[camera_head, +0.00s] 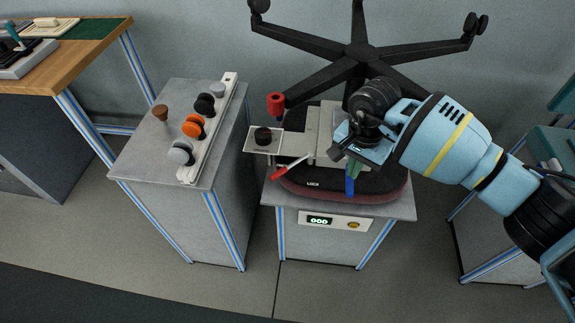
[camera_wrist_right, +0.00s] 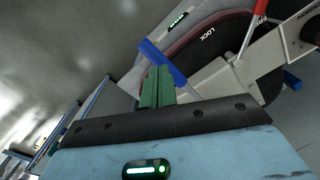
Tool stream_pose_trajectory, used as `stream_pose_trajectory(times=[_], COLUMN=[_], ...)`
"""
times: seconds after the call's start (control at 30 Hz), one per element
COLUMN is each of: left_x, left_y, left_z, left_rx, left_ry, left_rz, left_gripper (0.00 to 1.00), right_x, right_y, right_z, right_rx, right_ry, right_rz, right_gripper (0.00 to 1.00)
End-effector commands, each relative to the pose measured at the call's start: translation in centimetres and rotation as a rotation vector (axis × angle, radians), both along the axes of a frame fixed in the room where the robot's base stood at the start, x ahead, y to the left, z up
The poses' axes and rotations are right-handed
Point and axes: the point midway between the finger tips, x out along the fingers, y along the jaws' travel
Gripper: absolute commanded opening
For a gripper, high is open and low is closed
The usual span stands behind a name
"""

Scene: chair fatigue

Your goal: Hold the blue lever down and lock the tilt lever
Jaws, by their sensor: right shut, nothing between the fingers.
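An upside-down office chair lies with its dark seat (camera_head: 312,186) on a grey stand, its grey tilt mechanism (camera_head: 322,135) on top. The blue lever (camera_head: 350,185) juts out at the front of the mechanism; it also shows in the right wrist view (camera_wrist_right: 163,62). The tilt lever has a red handle (camera_head: 278,174) and points to the lower left, near a white "LOCK" label (camera_wrist_right: 208,34) on the seat. My right gripper (camera_head: 353,167) is shut, its green fingertips right at the blue lever; I cannot tell whether they press it. My left gripper is out of view.
The black five-legged chair base (camera_head: 360,50) rises behind my right arm. A grey stand (camera_head: 150,150) holds several coloured knobs. A small display (camera_head: 320,220) is on the chair stand's front.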

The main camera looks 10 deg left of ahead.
Motion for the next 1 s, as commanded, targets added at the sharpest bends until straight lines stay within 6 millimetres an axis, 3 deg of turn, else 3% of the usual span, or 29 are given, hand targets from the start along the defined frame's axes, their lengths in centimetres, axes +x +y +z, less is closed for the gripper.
stream_pose_trajectory(times=[1.0], left_x=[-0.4], left_y=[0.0], left_z=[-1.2], left_rx=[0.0], left_ry=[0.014], left_rz=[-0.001], left_gripper=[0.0], right_x=[0.0], right_y=[0.0], right_z=[-2.3], right_rx=[0.0], right_ry=[0.001], right_rz=[0.0], right_gripper=[0.0])
